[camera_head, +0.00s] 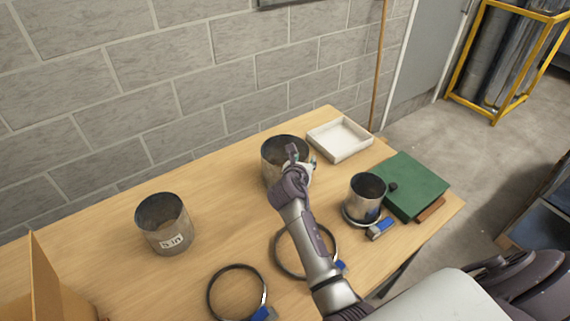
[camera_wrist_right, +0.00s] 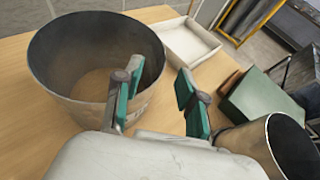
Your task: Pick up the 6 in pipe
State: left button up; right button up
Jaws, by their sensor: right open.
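A large open metal pipe (camera_head: 272,172) stands upright near the middle back of the table; it fills the left of the right wrist view (camera_wrist_right: 70,90). Its label is not readable, so its size is not confirmed. My right gripper (camera_head: 299,160) is open at its right side. In the wrist view the right gripper (camera_wrist_right: 158,92) has one finger over the pipe's opening and the other outside its right wall, with the rim between them. I cannot tell whether they touch. Another metal pipe (camera_head: 164,225), labelled apparently 5 in, stands at left. My left gripper is not in view.
A smaller pipe (camera_head: 367,198) stands at right beside a green box (camera_head: 415,185). A white tray (camera_head: 340,138) lies behind. Ring clamps (camera_head: 211,294) with blue parts lie at the front. A cardboard box (camera_head: 50,290) is front left. A block wall runs behind the table.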

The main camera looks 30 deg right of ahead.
jog(key=x, duration=0.5)
jog(key=shift+w+d, duration=0.1)
jog(key=shift+w, duration=0.05)
jog(key=shift+c, duration=0.4)
grip_shut()
